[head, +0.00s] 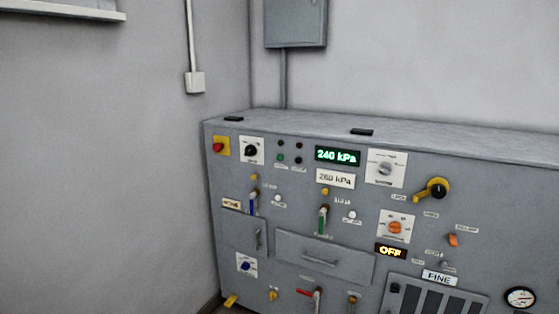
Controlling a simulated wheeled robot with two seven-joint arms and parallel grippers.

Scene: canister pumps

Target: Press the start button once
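A grey control panel (330,193) fills the lower right of the head view. I cannot tell which control is the start button, as the small labels are too blurred to read. Candidates are two small white round knobs or buttons, one at left (277,198) and one near the middle (352,215). A cluster of small dark and green round parts (281,157), lamps or buttons, sits at the upper left of the panel. A red button on a yellow plate (219,147) is at the top left corner. Neither of my grippers is in view.
A green display (338,156) reads 240 kPa above a plate (336,179) reading 260 kPa. An amber display (390,251) reads OFF. A yellow-black crank handle (433,189), several levers and a drawer (323,259) stick out from the panel front.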

